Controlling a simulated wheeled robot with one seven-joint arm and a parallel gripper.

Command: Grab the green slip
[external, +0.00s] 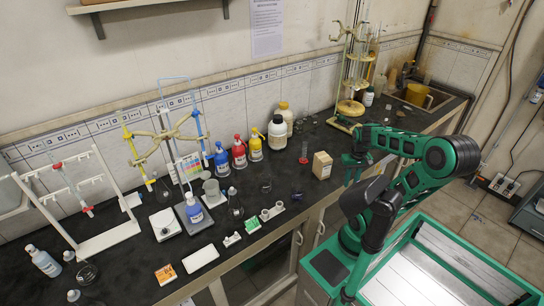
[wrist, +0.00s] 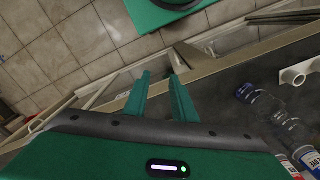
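My gripper (external: 352,172) is over the right part of the bench, well to the right of the strips. In the wrist view my gripper (wrist: 160,84) shows two green fingers apart, with nothing between them. No slip shows in the wrist view.
Blue, red and yellow-topped bottles (external: 239,152) stand along the wall. A small cardboard box (external: 322,165) stands left of my gripper. A wooden-shelved stand (external: 350,107) is behind it. White plate (external: 200,258), orange box (external: 166,274) and small green-and-white item (external: 232,239) lie near the front edge.

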